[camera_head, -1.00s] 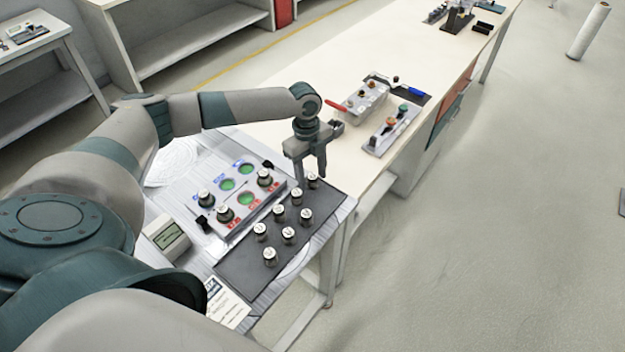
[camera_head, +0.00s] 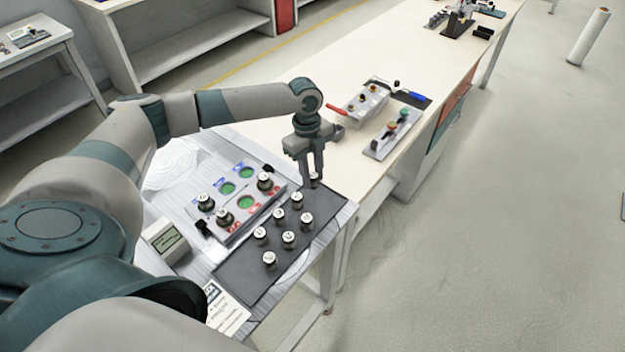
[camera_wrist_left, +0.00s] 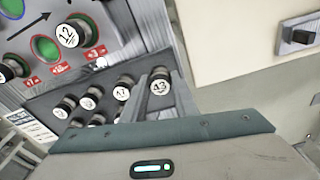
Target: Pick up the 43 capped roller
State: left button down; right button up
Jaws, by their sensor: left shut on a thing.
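The 43 capped roller (camera_wrist_left: 160,88) has a white cap marked 43 and a dark body. In the left wrist view it stands between the fingers of my left gripper. In the head view my left gripper (camera_head: 312,181) points down at the far right corner of the dark mat (camera_head: 235,275), shut on this roller (camera_head: 314,179), which the fingers partly hide. I cannot tell whether the roller still touches the mat. Several similar capped rollers (camera_head: 289,238) stand on the mat nearby. My right gripper is not in view.
A panel (camera_head: 213,229) with green round wells and some rollers in it lies left of the mat. A small display box (camera_head: 166,240) and a printed card (camera_head: 228,309) are nearer. Switch boxes (camera_head: 391,139) stand on the long bench (camera_head: 285,133) behind.

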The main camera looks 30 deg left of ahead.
pick_arm(q)
jog(key=shift+s+d+r+b, duration=0.15)
jog(key=shift+r+b, duration=0.1)
jog(key=shift+r, duration=0.35)
jog(key=shift+s+d+r+b, duration=0.15)
jog(key=shift+r+b, duration=0.1)
jog(key=shift+r, duration=0.3)
jog(key=s+d+r+b, duration=0.3)
jog(key=s+d+r, duration=0.3)
jog(key=s+d, duration=0.1)
jog(key=shift+d+r, duration=0.4)
jog(key=shift+d, duration=0.1)
jog(key=shift+s, duration=0.1)
